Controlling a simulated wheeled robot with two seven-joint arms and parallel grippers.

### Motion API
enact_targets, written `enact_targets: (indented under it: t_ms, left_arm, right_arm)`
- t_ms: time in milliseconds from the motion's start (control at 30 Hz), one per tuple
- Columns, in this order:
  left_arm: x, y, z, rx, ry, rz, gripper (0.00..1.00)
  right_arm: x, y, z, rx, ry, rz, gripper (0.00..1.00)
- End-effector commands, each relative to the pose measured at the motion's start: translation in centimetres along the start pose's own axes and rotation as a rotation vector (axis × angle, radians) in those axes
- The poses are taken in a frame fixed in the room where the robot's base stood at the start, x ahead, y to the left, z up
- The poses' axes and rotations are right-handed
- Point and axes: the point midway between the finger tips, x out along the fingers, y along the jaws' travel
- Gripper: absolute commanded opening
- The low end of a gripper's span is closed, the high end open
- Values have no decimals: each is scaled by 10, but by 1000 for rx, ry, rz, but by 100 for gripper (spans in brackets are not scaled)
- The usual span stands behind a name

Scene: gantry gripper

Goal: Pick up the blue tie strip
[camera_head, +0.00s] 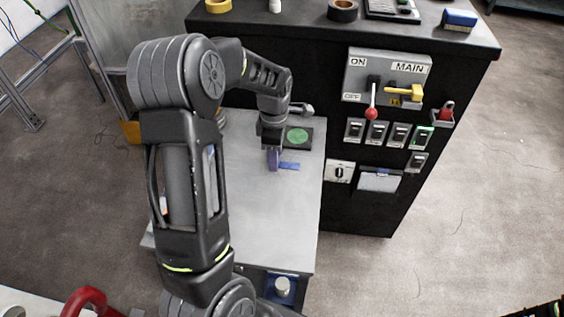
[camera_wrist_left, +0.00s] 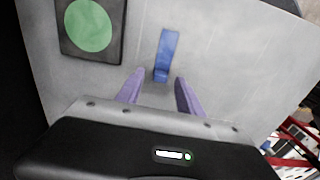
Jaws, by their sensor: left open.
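The blue tie strip (camera_head: 290,166) lies on the grey metal bench top (camera_head: 270,220), close to the black cabinet. In the left wrist view the blue tie strip (camera_wrist_left: 167,54) stretches away from the gripper, with its near end just ahead of the gap between the fingers. My left gripper (camera_head: 275,160) reaches down to the bench beside the strip. In the left wrist view its two purple fingers (camera_wrist_left: 159,88) are apart with nothing between them.
A black plate with a green disc (camera_head: 298,136) lies behind the strip, near the gripper. The black cabinet (camera_head: 360,215) with switches and a red-knobbed lever (camera_head: 372,112) stands along the bench's right side. The bench front is clear.

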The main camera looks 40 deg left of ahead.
Motion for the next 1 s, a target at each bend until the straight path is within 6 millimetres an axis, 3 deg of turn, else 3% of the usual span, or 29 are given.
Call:
enact_targets:
  t_ms: [367, 900, 1000]
  left_arm:
    - [0, 0, 0, 0, 0, 1, 44]
    - [0, 0, 0, 0, 0, 0, 1]
    - [0, 0, 0, 0, 0, 1, 0]
  right_arm:
    - [0, 0, 0, 0, 0, 0, 0]
    - [0, 0, 0, 0, 0, 0, 0]
    - [0, 0, 0, 0, 0, 0, 0]
